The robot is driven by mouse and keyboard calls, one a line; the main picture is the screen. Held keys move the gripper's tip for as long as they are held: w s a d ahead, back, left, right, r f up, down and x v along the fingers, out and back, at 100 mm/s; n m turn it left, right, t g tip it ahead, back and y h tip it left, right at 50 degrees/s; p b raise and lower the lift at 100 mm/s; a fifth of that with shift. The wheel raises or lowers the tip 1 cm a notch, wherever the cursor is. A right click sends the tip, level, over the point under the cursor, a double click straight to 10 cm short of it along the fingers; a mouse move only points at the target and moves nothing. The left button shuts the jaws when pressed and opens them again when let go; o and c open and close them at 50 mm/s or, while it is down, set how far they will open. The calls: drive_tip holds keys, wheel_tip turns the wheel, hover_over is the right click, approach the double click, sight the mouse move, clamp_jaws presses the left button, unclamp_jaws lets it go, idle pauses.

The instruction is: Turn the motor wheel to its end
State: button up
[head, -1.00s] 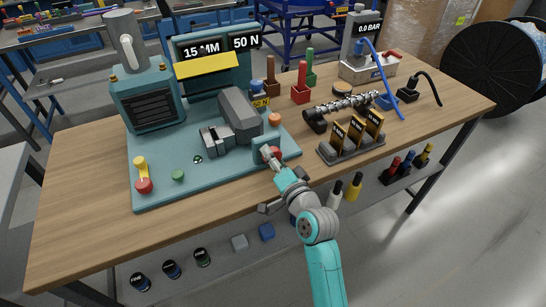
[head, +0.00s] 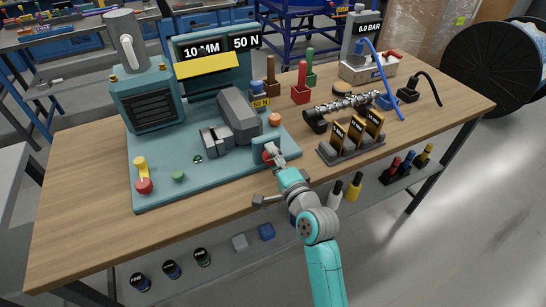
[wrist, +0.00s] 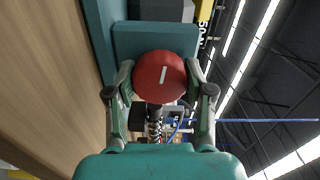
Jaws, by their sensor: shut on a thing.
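The motor wheel is a red round knob (wrist: 160,76) with a white line mark, on the front of a small teal block (head: 259,150) at the right front of the teal machine base. In the wrist view the white mark stands nearly upright, tilted slightly. My gripper (head: 272,154) is shut on the wheel, with one finger on either side of its rim. In the head view the fingers partly hide the wheel (head: 268,155). The machine's display (head: 203,50) reads 10 MM, and the panel beside it (head: 245,42) reads 50 N.
A rack of black and gold cartridges (head: 352,148) stands close to the right of my gripper, with a screw shaft (head: 345,108) behind it. A red and yellow lever (head: 142,177) and a green button (head: 178,176) are on the base's left.

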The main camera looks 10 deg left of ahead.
drive_tip(key=o, duration=1.2)
drive_tip(key=shift+c, duration=0.2)
drive_tip(key=shift+d, duration=0.1)
drive_tip(key=v, duration=1.2)
drive_tip(key=s+d+f+n+h, duration=0.2)
drive_tip(key=s+d+f+h, duration=0.2)
drive_tip(key=s+d+f, duration=0.4)
drive_tip(key=s+d+f+n+h, duration=0.1)
drive_tip(key=s+d+f+h, duration=0.4)
drive_tip(key=s, duration=0.6)
drive_tip(key=s+d+r+n, duration=0.2)
drive_tip(key=s+d+n, duration=0.1)
drive_tip(key=s, duration=0.7)
drive_tip(key=s+d+r+n+h, duration=0.1)
drive_tip(key=s+d+r+n, duration=0.1)
drive_tip(key=s, duration=0.9)
drive_tip(key=shift+d+r+n, duration=0.25)
drive_tip(key=shift+d+n, duration=0.6)
drive_tip(key=shift+n, duration=0.25)
